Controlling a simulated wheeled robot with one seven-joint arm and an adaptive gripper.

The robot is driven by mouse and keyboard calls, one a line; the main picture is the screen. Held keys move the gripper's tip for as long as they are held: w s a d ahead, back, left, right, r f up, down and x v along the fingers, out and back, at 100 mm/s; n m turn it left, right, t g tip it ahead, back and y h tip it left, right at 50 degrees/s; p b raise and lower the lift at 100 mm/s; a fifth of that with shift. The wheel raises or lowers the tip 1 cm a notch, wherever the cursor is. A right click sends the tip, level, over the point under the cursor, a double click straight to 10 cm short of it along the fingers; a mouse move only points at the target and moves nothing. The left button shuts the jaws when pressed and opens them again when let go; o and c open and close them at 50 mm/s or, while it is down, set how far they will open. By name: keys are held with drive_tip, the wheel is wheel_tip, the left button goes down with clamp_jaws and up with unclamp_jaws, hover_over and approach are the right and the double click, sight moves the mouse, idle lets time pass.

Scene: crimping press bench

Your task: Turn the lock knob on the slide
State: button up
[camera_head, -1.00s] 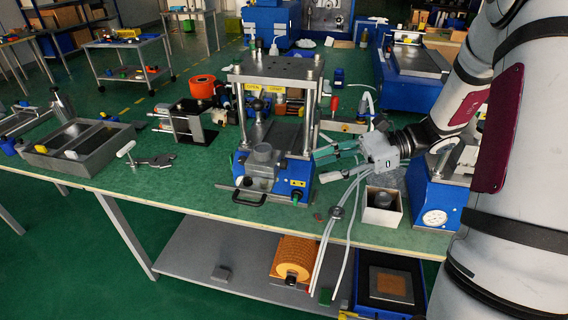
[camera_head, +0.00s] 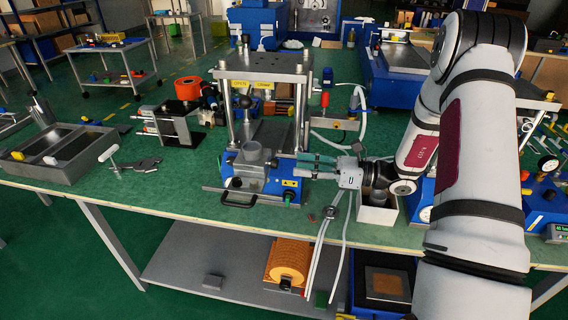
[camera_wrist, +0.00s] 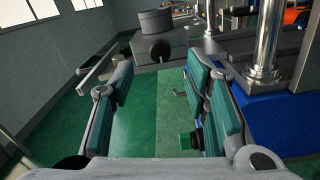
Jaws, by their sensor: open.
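The press (camera_head: 264,66) stands on the bench. A grey slide block (camera_head: 250,177) with a round cup (camera_head: 254,153) on top sits at the front of its blue base. In the wrist view, a round black knob (camera_wrist: 160,50) sticks out of the near side of the slide (camera_wrist: 178,43), below the cup (camera_wrist: 156,21); I take it as the lock knob. I cannot make it out clearly in the head view. My gripper (camera_head: 303,165) is open and empty at the right of the slide. In the wrist view the knob lies beyond and between my open fingertips (camera_wrist: 160,65), apart from them.
A black handle (camera_head: 238,202) juts from the front of the base. A steel column (camera_wrist: 268,40) and the blue base (camera_wrist: 285,125) are close to my right finger. Hoses (camera_head: 322,250) hang over the bench edge.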

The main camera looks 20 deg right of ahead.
drive_tip(key=x, duration=0.5)
drive_tip(key=shift+w+a, duration=0.15)
drive_tip(key=shift+a, duration=0.2)
drive_tip(key=shift+c, duration=0.3)
clamp_jaws()
